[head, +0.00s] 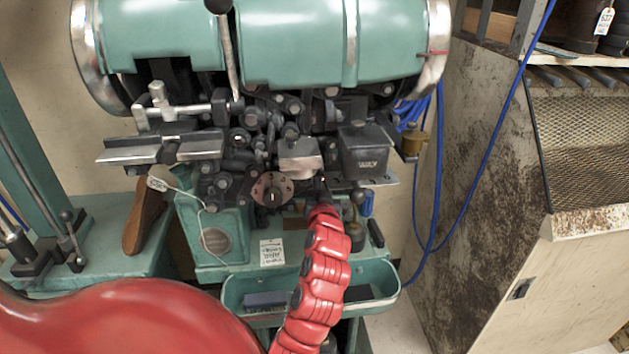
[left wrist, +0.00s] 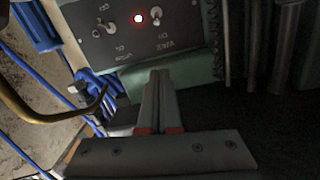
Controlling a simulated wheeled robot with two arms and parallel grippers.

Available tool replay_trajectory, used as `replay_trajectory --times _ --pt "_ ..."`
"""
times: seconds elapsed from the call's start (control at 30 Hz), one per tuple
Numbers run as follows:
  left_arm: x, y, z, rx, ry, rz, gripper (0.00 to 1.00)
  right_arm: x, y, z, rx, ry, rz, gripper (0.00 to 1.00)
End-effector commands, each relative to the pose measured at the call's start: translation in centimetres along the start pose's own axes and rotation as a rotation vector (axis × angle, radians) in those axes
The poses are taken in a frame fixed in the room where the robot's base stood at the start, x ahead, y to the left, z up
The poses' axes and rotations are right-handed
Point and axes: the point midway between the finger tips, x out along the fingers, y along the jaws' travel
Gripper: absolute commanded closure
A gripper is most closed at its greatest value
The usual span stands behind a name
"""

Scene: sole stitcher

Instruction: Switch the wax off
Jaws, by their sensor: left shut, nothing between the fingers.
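The dark control panel (left wrist: 125,35) is close up in the left wrist view and appears upside down. A toggle switch (left wrist: 156,15) sits beside a label that seems to read WAX. A red indicator light (left wrist: 138,18) beside it is lit, and its glow (head: 323,181) shows small in the head view. A second toggle (left wrist: 107,28) sits on the light's other side. My left gripper (left wrist: 160,75) is shut and empty, its fingertips just short of the panel's edge and apart from the switches. In the head view my arm mostly hides the gripper. My right gripper is out of view.
The green stitching machine (head: 270,40) fills the centre, with a dark box (head: 364,150) and a round dial (head: 272,190) near the panel. A green tray (head: 385,306) lies below. Blue cables (head: 433,200) hang beside a worn cabinet (head: 480,240) at right.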

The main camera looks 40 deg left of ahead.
Motion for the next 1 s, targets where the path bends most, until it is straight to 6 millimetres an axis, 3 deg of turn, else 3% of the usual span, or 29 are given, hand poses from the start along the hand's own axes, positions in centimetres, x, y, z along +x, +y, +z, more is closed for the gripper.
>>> replay_trajectory --times 0.17,0.67,0.8,1.0 --pt "1.7 -0.1 -0.2 -0.001 0.003 -0.002 1.00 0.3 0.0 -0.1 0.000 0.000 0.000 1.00" --pt "10.2 0.0 -0.3 -0.002 0.002 0.000 1.00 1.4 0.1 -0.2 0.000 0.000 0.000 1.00" --pt "9.1 0.0 2.4 0.000 -0.004 0.001 1.00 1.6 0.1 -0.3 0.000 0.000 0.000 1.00" --pt "8.6 0.0 3.6 -0.001 0.001 0.000 1.00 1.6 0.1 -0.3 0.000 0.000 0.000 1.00"
